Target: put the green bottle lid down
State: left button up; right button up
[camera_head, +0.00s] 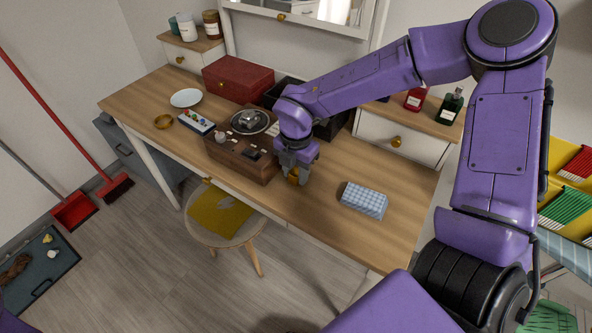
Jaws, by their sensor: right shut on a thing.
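My right gripper (297,172) points down over the wooden desk, just right of the wooden box. It is shut on a small gold-brown piece, taken to be the green bottle lid (293,179), mostly hidden by the fingers. I cannot tell whether the lid touches the desk top. The green bottle (449,107) stands upright on the raised shelf at the right; its dark top is small and hard to make out. My left gripper is not in view.
The wooden box (226,157) stands close left of the gripper. A blue checked case (364,200) lies to the right on the desk (325,212), with bare wood between. A red box (237,79) and white plate (186,98) are further left. A stool (245,238) stands in front.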

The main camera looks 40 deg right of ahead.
aim_at(296, 171)
jog(key=shift+f, duration=0.25)
jog(key=o, duration=1)
jog(key=shift+r, duration=0.1)
jog(key=shift+r, duration=0.35)
notch_tip(296, 171, up, 12)
jog(key=shift+f+p, duration=0.15)
jog(key=shift+p, duration=0.2)
